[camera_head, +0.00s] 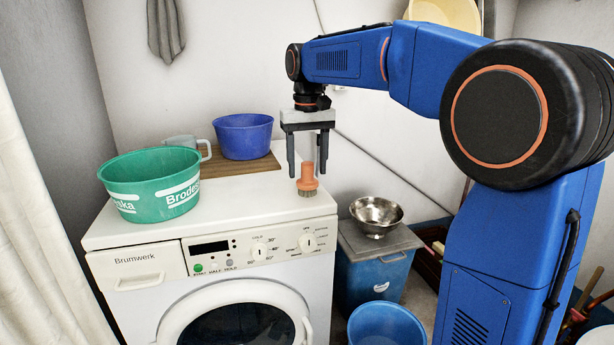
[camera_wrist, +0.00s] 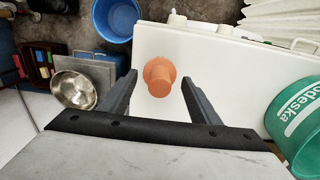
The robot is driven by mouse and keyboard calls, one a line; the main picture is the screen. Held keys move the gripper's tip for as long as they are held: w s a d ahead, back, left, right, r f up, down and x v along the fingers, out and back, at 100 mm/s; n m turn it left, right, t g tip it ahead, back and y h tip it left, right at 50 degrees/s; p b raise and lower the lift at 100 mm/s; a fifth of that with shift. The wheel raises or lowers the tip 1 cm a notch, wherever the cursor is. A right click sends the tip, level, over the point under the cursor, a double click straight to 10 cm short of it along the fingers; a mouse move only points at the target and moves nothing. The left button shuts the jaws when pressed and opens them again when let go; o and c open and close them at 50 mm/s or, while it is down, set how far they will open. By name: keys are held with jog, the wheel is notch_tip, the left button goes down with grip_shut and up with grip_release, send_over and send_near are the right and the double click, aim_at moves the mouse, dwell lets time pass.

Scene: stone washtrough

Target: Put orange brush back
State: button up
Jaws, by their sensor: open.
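The orange brush (camera_head: 307,180) stands upright, bristles down, on the white washing machine top (camera_head: 245,205) near its right edge. My gripper (camera_head: 308,172) is open above it, pointing down, with its fingers to either side of the brush handle in the head view. In the wrist view the brush (camera_wrist: 159,76) shows between and a little beyond the two open fingertips (camera_wrist: 158,80). Nothing is held. I cannot tell whether a finger touches the brush.
A green basin (camera_head: 150,187), a blue bowl (camera_head: 243,136) on a wooden board (camera_head: 240,162) and a grey mug (camera_head: 187,143) stand on the machine. To the right, a metal bowl (camera_head: 376,214) sits on a lidded blue bin (camera_head: 372,275). A blue bucket (camera_head: 386,325) stands in front.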

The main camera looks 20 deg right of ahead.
notch_tip(320, 180, up, 8)
jog(key=shift+r, duration=0.25)
jog(key=s+d+f+t, duration=0.2)
jog(key=s+d+f, duration=0.1)
jog(key=s+f, duration=1)
jog(key=s+d+f+t, duration=0.2)
jog(key=s+d+f, duration=0.2)
jog(key=s+f, duration=0.9)
jog(key=s, duration=0.7)
jog(key=shift+s+t, duration=0.15)
jog(key=shift+t, duration=0.25)
